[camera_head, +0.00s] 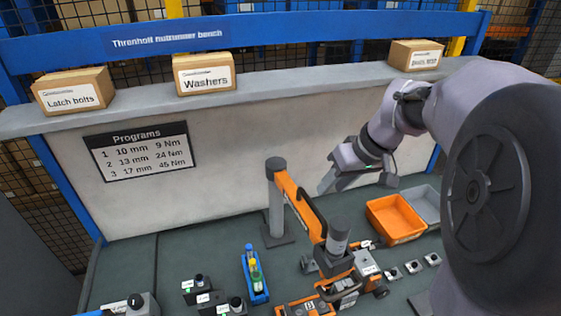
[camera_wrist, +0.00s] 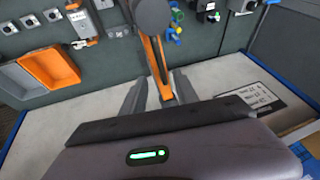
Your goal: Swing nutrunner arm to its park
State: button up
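The nutrunner arm is an orange link (camera_head: 300,204) on a grey post (camera_head: 276,205) that stands on the bench. It runs down and right to a grey cylinder (camera_head: 339,236) with an orange and grey tool (camera_head: 345,275) around and below it. My gripper (camera_head: 327,184) is above and right of the orange link, apart from it in the head view. In the wrist view my gripper (camera_wrist: 160,92) has its fingers apart, with the orange link (camera_wrist: 156,62) showing beyond and between them. The grey cylinder (camera_wrist: 152,14) is at the top there. I cannot pick out the park.
An orange tray (camera_head: 395,218) and a grey tray (camera_head: 425,203) stand right of the post. A blue rack (camera_head: 255,275) and small switch blocks (camera_head: 203,287) are at the left front. Boxes, including Washers (camera_head: 205,75), sit on the ledge behind. A Programs sign (camera_head: 140,152) hangs on the panel.

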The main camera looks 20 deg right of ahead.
aim_at(314, 205)
jog(key=b+x, duration=0.1)
jog(key=x, duration=0.8)
jog(key=shift+c, duration=0.5)
grip_shut()
dwell(0.6)
